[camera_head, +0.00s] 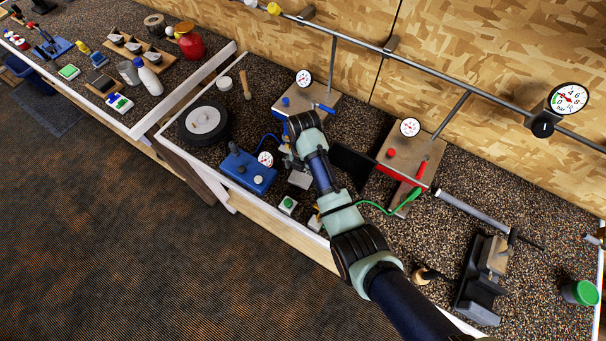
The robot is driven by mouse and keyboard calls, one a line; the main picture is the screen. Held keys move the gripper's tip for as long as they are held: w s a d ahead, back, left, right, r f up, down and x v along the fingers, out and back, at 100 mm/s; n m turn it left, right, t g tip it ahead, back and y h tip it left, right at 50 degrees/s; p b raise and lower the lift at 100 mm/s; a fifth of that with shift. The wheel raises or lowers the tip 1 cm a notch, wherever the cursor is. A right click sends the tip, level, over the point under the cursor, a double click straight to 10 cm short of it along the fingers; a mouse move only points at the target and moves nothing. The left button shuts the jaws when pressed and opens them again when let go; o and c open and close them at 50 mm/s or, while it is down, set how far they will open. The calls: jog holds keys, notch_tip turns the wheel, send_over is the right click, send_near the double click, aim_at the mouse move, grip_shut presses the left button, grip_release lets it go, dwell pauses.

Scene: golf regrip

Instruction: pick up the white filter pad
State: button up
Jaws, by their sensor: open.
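My arm reaches in from the lower right, and its dark wrist bends down over the middle of the bench. My gripper (290,160) is small and mostly hidden below the wrist; it is open. Just in front of it lies a pale grey-white, flat square piece (299,180), which may be the white filter pad. I cannot tell whether the gripper touches it. No other clear white pad shows near the gripper.
A wheel (203,121) lies farther left. A black clamp (478,280) stands farther right.

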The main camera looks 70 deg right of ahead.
jog(key=c, duration=0.9)
notch_tip(320, 180, up, 20)
jog(key=p, duration=1.2)
